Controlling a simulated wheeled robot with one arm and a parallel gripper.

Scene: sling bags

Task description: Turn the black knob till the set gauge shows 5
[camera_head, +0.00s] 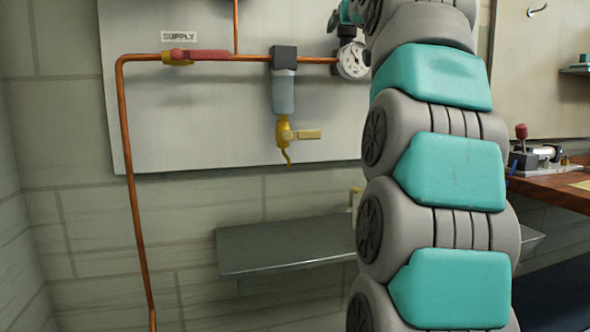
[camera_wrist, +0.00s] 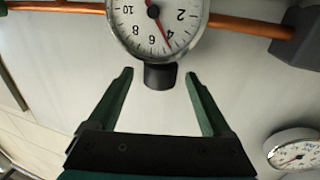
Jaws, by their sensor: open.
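The black knob (camera_wrist: 160,76) shows in the wrist view just below the set gauge (camera_wrist: 130,28), whose face appears upside down. The gauge's red needle lies between 4 and 6, nearer the 4; the top of the dial is cut off. My gripper (camera_wrist: 159,76) is open, with one dark green finger on each side of the knob. Clear gaps show between the fingertips and the knob. The gauge (camera_head: 352,61) also shows in the head view, partly hidden by my arm. The gripper's fingers are hard to make out there.
A copper pipe (camera_head: 124,130) with a red-handled supply valve (camera_head: 200,55) and a filter (camera_head: 284,92) runs along the wall panel (camera_head: 190,125). A second gauge (camera_wrist: 298,153) shows in the wrist view. A grey shelf (camera_head: 285,247) is below; a wooden bench (camera_head: 555,188) stands right.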

